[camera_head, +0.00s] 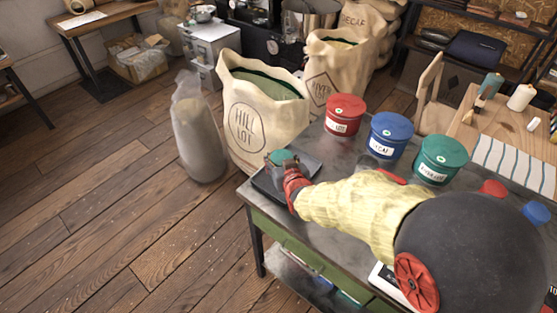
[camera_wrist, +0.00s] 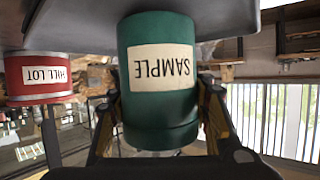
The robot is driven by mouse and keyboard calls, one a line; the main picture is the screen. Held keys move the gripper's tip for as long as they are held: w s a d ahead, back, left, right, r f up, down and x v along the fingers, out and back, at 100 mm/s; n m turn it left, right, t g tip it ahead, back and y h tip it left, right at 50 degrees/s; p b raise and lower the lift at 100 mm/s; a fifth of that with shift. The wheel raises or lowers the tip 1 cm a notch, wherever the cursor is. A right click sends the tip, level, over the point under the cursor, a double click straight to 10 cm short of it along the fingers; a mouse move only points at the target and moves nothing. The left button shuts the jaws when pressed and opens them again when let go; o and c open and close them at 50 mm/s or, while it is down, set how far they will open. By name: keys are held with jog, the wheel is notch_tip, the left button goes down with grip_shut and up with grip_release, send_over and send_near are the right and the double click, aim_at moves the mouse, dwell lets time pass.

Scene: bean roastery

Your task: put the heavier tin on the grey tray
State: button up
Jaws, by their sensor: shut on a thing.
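My gripper (camera_head: 284,170) is shut on a green tin (camera_head: 283,156) at the far left corner of the workbench. In the wrist view, which is upside down, the tin (camera_wrist: 158,75) carries a cream label reading SAMPLE, with a finger on each side. A dark grey, flat tray-like thing (camera_head: 267,189) lies under and around the gripper. The tin is over it or on it; I cannot tell if they touch. A small red round top (camera_head: 493,188) and a blue one (camera_head: 537,212) show beyond my arm; whether these are tins or lids is unclear.
Red (camera_head: 344,115), blue (camera_head: 389,136) and green (camera_head: 442,160) lidded canisters stand along the bench's far edge. A HILL LOT sack (camera_head: 262,118) stands on the floor close behind the bench. A white device (camera_head: 384,277) is partly hidden by my arm.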

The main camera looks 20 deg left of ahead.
jog(key=shift+f, duration=0.2)
jog(key=shift+f, duration=0.2)
jog(key=o, duration=1.5)
jog(key=shift+r, duration=0.25)
jog(key=p+v, duration=0.3)
jog(key=v, duration=0.9)
